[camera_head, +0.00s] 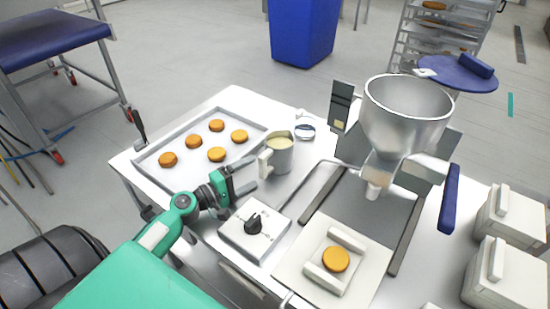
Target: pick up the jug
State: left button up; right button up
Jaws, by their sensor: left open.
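The jug (281,156) is a small metal pitcher with pale yellow content at its mouth. It stands upright on the white table (236,101), and its light handle (265,163) faces left. My left gripper (250,177) is open and empty, with its dark fingers pointing right, just below and left of the jug's handle. The fingers appear apart from the handle, though the exact gap is hard to tell. My right gripper is out of view.
A tray (163,171) with several orange-brown rounds lies left of the jug. A white box with a black knob (240,240) sits below my left gripper. A metal hopper machine (408,105) stands to the right, with one round (335,259) on its plate. White containers (508,275) stand far right.

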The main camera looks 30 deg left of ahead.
aim_at(259, 168)
pick_arm(q)
jog(key=p+x, duration=0.1)
jog(key=x, duration=0.3)
jog(key=shift+w+r, duration=0.1)
jog(key=shift+w, duration=0.05)
jog(key=shift+w+d, duration=0.25)
jog(key=shift+w, duration=0.1)
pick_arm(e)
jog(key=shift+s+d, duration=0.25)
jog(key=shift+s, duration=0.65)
pick_arm(q)
jog(key=c, duration=0.9)
jog(key=shift+c, duration=0.9)
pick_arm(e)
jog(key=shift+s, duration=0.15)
pick_arm(q)
jog(key=shift+p, duration=0.3)
